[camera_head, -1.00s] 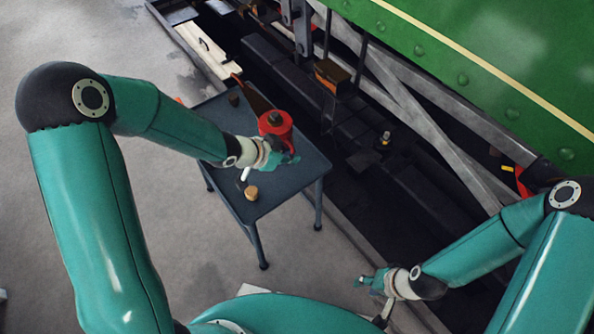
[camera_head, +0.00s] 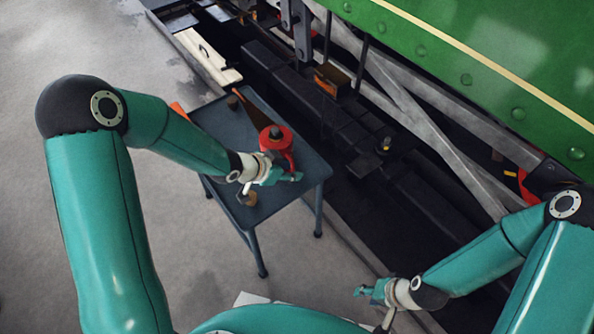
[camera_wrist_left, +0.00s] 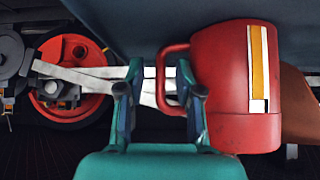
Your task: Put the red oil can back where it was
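The red oil can (camera_head: 275,133), with a dark top, is upright at the right part of the small blue-grey table (camera_head: 215,118). I cannot tell for sure whether its base touches the tabletop. My left gripper (camera_head: 284,178) is at the can's near side. In the left wrist view, the can (camera_wrist_left: 232,75) shows a yellow and white label, and its handle loop reaches between the fingers of my left gripper (camera_wrist_left: 160,78). These fingers stand apart, with a gap beside the handle. My right gripper (camera_head: 368,291) is away from the table at the lower right; its fingers are too small to judge.
Bare floor is at the left.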

